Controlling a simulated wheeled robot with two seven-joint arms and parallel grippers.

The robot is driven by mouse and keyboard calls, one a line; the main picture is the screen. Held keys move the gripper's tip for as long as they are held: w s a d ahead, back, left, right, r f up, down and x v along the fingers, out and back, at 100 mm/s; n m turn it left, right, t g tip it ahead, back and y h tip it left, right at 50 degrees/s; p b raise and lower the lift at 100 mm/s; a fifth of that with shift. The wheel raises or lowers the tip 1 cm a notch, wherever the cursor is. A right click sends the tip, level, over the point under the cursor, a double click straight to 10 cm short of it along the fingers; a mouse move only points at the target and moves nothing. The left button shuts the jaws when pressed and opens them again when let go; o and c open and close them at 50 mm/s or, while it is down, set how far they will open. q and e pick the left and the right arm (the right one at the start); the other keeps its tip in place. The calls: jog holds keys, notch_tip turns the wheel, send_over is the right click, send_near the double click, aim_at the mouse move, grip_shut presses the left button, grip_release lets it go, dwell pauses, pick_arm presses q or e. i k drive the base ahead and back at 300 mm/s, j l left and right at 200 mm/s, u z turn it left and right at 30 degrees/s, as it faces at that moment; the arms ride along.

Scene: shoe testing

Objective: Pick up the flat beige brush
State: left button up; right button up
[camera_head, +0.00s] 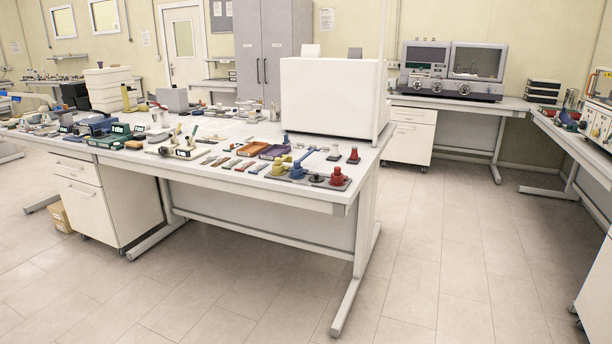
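I cannot single out the flat beige brush for sure at this distance. Several small flat tools (233,163) lie in a row near the front edge of the long white workbench (180,163). Some look greenish, others reddish or pale, and they are too small to tell which is a brush. Neither of my grippers shows in the head view.
Grey machines (451,70) stand on a back bench. The tiled floor (450,260) is clear.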

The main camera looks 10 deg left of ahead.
aim_at(131, 144)
jog(key=i+j+u, duration=0.15)
jog(key=i+u, duration=0.35)
jog(key=i+l+u, duration=0.1)
jog(key=i+u, duration=0.4)
jog(key=i, duration=0.2)
jog(key=i+j+u, duration=0.2)
jog(key=i+j, duration=0.95)
jog(key=i+j+z, duration=0.1)
jog(key=j, duration=0.3)
jog(key=i, duration=0.05)
